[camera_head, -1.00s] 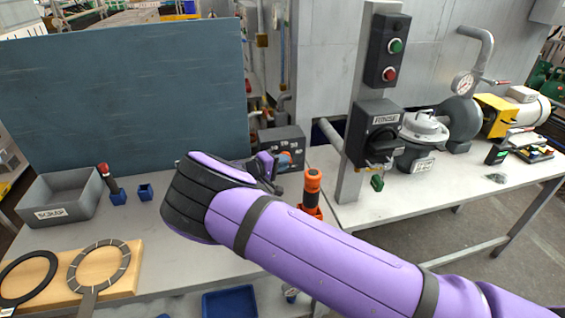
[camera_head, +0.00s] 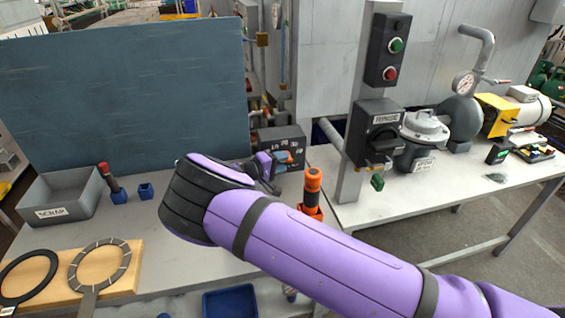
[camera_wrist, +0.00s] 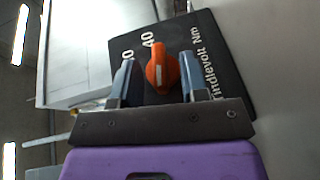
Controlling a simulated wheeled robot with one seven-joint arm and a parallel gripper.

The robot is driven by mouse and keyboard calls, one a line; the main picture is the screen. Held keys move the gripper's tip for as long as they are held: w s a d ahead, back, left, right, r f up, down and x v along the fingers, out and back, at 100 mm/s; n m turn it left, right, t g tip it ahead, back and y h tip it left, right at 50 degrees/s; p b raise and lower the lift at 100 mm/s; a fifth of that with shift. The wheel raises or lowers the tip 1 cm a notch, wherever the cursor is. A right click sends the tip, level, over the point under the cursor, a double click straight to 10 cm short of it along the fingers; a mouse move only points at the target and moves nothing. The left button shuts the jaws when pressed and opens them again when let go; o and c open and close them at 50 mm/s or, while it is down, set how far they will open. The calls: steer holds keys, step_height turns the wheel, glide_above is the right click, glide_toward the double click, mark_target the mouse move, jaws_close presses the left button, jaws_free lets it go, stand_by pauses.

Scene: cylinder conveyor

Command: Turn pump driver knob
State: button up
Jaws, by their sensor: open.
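The pump driver is a dark box (camera_head: 292,137) with white markings, standing on the bench behind my gripper. In the wrist view its dark face (camera_wrist: 222,62) carries white numbers and lettering. Its orange knob (camera_wrist: 161,68) has a pale mark line and sits between my two blue fingertips. My gripper (camera_wrist: 160,80) is open, with a finger on each side of the knob and small gaps visible. In the head view my gripper (camera_head: 282,160) is small and partly hidden by my purple arm; a bit of orange shows at its tip.
An orange-handled tool (camera_head: 313,190) stands upright just right of my gripper. A post with a button box (camera_head: 387,48) and a black rotary switch box (camera_head: 376,135) rises further right. A grey scrap bin (camera_head: 62,198) and a blue panel (camera_head: 120,95) are left.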

steer(key=v, duration=1)
steer(key=shift+a, duration=0.1)
